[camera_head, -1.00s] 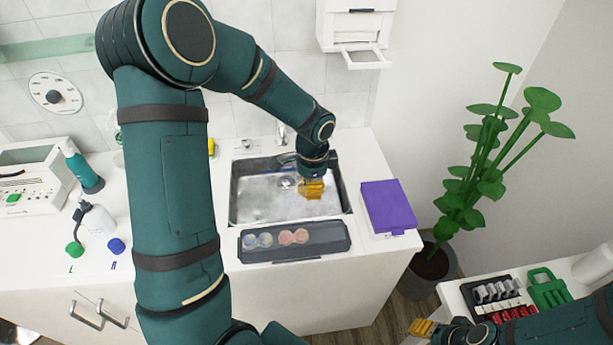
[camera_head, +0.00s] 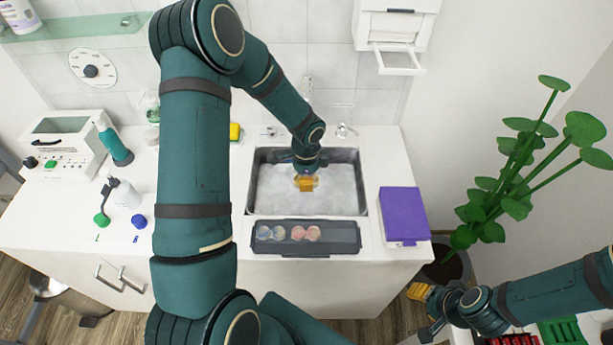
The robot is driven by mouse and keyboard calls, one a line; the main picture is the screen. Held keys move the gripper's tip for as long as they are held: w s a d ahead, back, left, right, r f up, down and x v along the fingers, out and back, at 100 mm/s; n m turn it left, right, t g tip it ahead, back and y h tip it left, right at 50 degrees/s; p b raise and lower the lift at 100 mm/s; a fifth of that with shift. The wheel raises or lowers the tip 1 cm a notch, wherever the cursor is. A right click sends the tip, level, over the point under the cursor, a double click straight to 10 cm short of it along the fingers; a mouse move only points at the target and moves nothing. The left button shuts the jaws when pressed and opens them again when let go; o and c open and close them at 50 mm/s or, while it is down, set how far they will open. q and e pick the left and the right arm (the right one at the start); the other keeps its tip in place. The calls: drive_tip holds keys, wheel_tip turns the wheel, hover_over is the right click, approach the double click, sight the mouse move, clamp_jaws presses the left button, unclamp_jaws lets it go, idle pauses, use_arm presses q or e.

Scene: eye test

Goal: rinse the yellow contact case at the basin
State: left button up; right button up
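My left gripper (camera_head: 306,183) points down into the basin (camera_head: 364,207), its orange fingertips just above or in white foam. I cannot tell whether it is open or shut, and no yellow contact case shows clearly there. My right gripper (camera_head: 418,312) is at the lower right, fingers apart and apparently empty, away from the basin.
A purple box (camera_head: 403,213) stands right of the basin. A yellow-green sponge-like item (camera_head: 235,132) is behind my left arm. A spray bottle, blue cap (camera_head: 139,222) and green cap (camera_head: 102,220) stand left. A plant (camera_head: 510,190) rises at right, near my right arm.

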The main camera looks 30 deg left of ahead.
use_arm(q)
drive_tip(key=shift+f+b, duration=3.6)
drive_tip(key=shift+f, duration=1.6)
use_arm(e)
wheel_tip(320, 180, down, 8)
drive_tip(key=s, duration=0.1)
drive_tip(key=shift+s+a+g, duration=0.2)
drive_tip(key=shift+s+g, duration=0.1)
drive_tip(key=shift+s, duration=0.05)
use_arm(q)
drive_tip(key=shift+r, duration=0.15)
use_arm(e)
drive_tip(key=shift+r, duration=0.2)
use_arm(q)
drive_tip(key=shift+r+p, duration=3.25)
drive_tip(key=shift+r, duration=0.95)
drive_tip(key=shift+r+p, duration=1)
drive_tip(key=shift+r, duration=0.45)
use_arm(e)
wheel_tip(320, 180, up, 9)
drive_tip(key=w, duration=0.1)
drive_tip(key=shift+w+d+f, duration=0.2)
drive_tip(key=shift+w+d, duration=0.05)
drive_tip(key=shift+w, duration=0.15)
use_arm(q)
drive_tip(key=shift+r+p, duration=1.45)
drive_tip(key=shift+r, duration=0.55)
use_arm(e)
drive_tip(key=shift+r, duration=1.4)
